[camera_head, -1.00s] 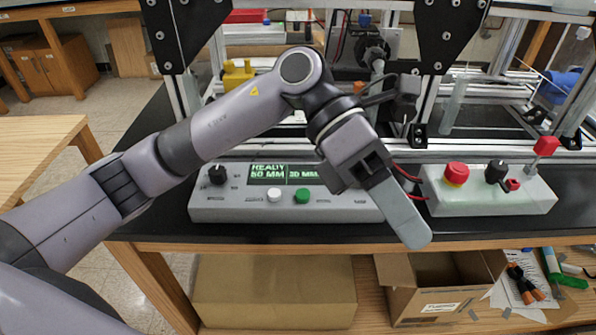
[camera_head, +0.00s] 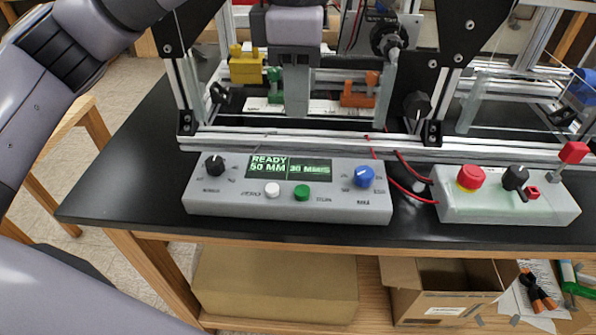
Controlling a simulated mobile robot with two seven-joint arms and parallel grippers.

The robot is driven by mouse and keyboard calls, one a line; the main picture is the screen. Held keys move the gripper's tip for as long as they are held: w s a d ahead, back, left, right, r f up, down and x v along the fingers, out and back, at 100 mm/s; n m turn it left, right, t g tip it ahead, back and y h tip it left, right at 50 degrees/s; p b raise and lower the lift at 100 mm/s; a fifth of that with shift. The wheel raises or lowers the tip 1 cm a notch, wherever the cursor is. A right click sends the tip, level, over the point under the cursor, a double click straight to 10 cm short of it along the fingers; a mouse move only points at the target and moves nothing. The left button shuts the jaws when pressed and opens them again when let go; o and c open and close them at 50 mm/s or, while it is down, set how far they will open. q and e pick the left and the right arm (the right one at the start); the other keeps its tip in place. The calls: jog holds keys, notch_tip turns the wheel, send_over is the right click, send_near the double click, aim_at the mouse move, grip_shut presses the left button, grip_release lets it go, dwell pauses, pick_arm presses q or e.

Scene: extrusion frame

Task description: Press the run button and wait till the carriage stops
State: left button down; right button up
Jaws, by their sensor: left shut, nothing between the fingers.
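The control box (camera_head: 225,198) stands near the front of the black bench. Its display (camera_head: 290,167) reads READY, 50 MM and 30 MM/S. A green button (camera_head: 302,194) sits below the display, beside a white button (camera_head: 272,190); the small lettering near the green one is hard to read. My left gripper (camera_head: 297,114) is shut and empty, pointing down behind the box at the frame's front rail, apart from both buttons. I cannot clearly pick out the carriage in the frame; my gripper covers part of that area. My right gripper is not in view.
The box also has a black knob (camera_head: 214,164) and a blue knob (camera_head: 364,177). A second box (camera_head: 505,208) to the right carries a red button (camera_head: 471,177). Red cables run between them. Behind the aluminium rail (camera_head: 300,140) are green and orange clamps and a yellow block (camera_head: 247,66).

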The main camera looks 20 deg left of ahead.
aim_at(298, 190)
pick_arm(q)
notch_tip(298, 190, down, 14)
jog(key=shift+p, duration=0.55)
dwell(0.4)
